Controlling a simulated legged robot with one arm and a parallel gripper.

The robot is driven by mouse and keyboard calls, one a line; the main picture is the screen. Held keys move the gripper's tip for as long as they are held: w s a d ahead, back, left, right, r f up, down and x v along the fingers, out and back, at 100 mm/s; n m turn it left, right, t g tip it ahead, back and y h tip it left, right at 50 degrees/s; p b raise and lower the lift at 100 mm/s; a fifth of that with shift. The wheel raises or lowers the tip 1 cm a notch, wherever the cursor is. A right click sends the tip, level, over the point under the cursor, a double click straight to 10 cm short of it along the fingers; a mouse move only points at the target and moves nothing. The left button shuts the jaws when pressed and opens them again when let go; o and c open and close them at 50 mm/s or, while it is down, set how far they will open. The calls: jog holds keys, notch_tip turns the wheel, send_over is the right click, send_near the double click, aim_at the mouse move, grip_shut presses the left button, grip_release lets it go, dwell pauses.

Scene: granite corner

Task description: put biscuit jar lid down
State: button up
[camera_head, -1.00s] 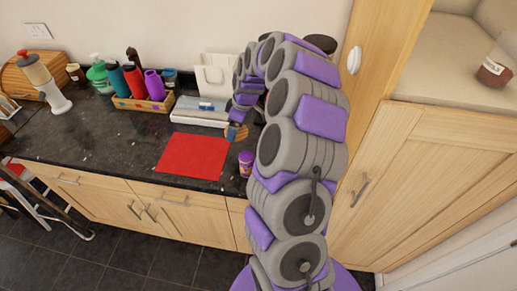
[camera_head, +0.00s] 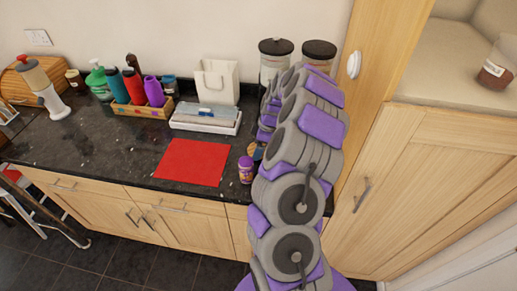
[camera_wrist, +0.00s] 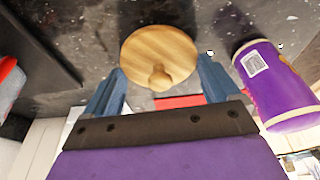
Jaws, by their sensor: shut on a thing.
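The lid (camera_wrist: 160,48) is a round, light wooden disc with a small knob, seen in the wrist view. My gripper (camera_wrist: 160,72) has its two blue fingers at the disc's sides and is shut on it. The knob faces the wrist camera, with the dark speckled counter behind the lid. I cannot tell whether the lid touches the counter. In the head view a tan bit of the lid (camera_head: 257,152) shows at the left edge of my arm, which hides most of the gripper. A purple tub (camera_head: 246,170) stands just left of it and also shows in the wrist view (camera_wrist: 272,90).
A red mat (camera_head: 193,162) lies on the black counter (camera_head: 85,145). Two dark-lidded jars (camera_head: 276,47) stand at the back right, by the wooden cupboard (camera_head: 368,70).

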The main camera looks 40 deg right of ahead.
jog(key=shift+d+f, duration=0.2)
jog(key=shift+f, duration=0.6)
jog(key=shift+f, duration=0.1)
jog(key=o, duration=0.8)
jog(key=shift+a, duration=0.1)
jog(key=shift+c, duration=0.2)
